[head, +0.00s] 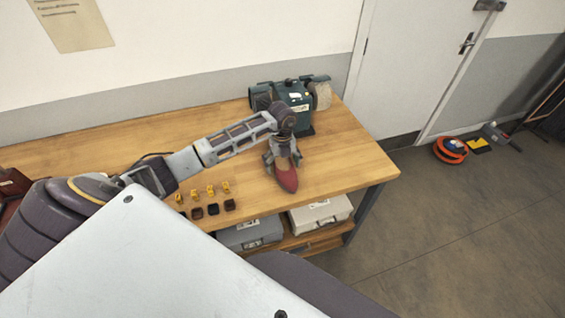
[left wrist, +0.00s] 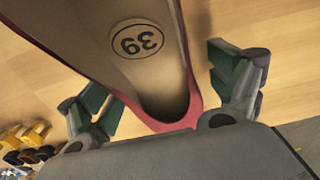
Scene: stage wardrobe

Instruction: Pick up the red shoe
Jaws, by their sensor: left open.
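The red shoe (head: 287,179) lies on the wooden workbench (head: 335,150), near its front edge, with its toe toward that edge. In the left wrist view the shoe (left wrist: 150,65) shows from above, with a beige insole marked 39 and a red rim. My left gripper (head: 283,160) is directly over the shoe. The sole is hidden. My right gripper is out of view.
A dark green bench machine (head: 296,96) stands behind the shoe. Several small yellow items (head: 211,190) and dark blocks (head: 213,209) lie left of it. Cases (head: 320,213) sit on the shelf below. The bench right of the shoe is clear.

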